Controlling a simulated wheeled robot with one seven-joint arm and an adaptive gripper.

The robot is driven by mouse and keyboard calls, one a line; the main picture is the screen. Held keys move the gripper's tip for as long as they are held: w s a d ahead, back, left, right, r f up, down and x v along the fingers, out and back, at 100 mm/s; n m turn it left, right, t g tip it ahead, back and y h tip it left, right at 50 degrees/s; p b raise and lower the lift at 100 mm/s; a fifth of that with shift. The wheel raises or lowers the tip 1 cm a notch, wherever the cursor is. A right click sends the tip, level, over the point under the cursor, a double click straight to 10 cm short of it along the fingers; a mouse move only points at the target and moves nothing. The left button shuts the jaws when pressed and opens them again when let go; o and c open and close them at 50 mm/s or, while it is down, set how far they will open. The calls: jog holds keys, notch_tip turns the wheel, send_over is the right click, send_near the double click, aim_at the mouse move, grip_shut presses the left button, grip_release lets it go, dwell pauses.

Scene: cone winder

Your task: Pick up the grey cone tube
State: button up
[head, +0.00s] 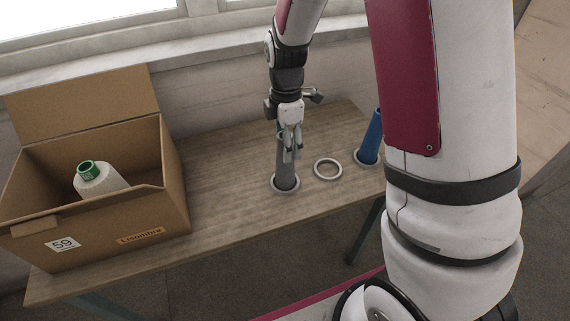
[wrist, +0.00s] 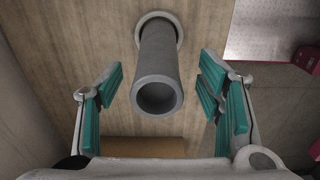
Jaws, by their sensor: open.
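The grey cone tube (head: 286,170) stands upright in a ring-shaped base (head: 285,187) on the wooden table. In the wrist view the tube (wrist: 158,65) shows its hollow top end, lying between my fingers. My gripper (head: 290,146) is over the tube's upper part in the head view, with its fingers at the tube's upper end. In the wrist view my gripper (wrist: 160,95) is open, its teal finger pads apart on both sides of the tube, with a visible gap on each side.
A cardboard box (head: 165,215) with a white cone on a green tube (head: 97,178) stands at the left. An empty ring (head: 328,169) lies right of the grey tube. A blue tube (head: 371,138) stands further right. The table (head: 225,165) is clear between box and grey tube.

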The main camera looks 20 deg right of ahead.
jog(key=shift+w+f, duration=0.1)
jog(key=shift+f, duration=1.85)
jog(key=shift+a, duration=0.1)
jog(key=c, duration=1.1)
jog(key=shift+c, duration=0.2)
jog(key=shift+r, duration=0.15)
